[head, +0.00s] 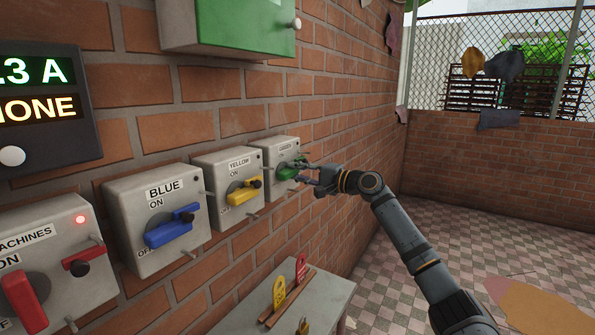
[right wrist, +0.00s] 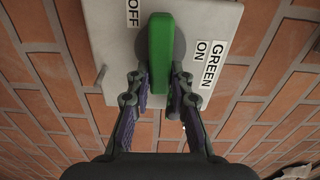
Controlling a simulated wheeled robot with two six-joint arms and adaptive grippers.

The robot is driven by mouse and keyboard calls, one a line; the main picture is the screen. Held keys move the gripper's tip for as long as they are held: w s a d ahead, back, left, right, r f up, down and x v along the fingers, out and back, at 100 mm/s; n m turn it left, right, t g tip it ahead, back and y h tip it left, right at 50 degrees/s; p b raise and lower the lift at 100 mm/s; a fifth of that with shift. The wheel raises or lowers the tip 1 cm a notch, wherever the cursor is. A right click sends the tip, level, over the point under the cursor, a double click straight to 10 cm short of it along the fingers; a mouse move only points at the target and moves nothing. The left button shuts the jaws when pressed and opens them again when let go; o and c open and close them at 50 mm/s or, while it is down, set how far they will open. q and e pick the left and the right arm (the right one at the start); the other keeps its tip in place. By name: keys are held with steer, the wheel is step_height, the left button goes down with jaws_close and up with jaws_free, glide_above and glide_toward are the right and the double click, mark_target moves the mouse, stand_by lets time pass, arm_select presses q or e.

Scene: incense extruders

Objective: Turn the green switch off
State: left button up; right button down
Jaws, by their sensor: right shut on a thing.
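The green switch is the farthest grey box (head: 283,147) in the row on the brick wall. Its green handle (head: 288,173) is partly hidden behind my fingers. In the right wrist view the handle (right wrist: 161,45) runs straight up the picture, its far end between the OFF label (right wrist: 133,13) and the ON label (right wrist: 202,50). My right gripper (head: 306,171) reaches in from the right. In the right wrist view its two fingers (right wrist: 158,82) are closed on either side of the near end of the handle. My left gripper is not in view.
Nearer boxes hold the yellow switch (head: 244,191), the blue switch (head: 172,230) and a red MACHINES switch (head: 24,301). A green cabinet (head: 240,22) hangs above. A small table (head: 318,311) with a red tag (head: 301,268) and a yellow tag (head: 279,292) stands below.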

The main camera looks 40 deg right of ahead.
steer(key=shift+m, duration=0.4)
steer(key=c, duration=1.2)
jaws_free()
steer(key=shift+f, duration=0.1)
step_height(320, 180, up, 10)
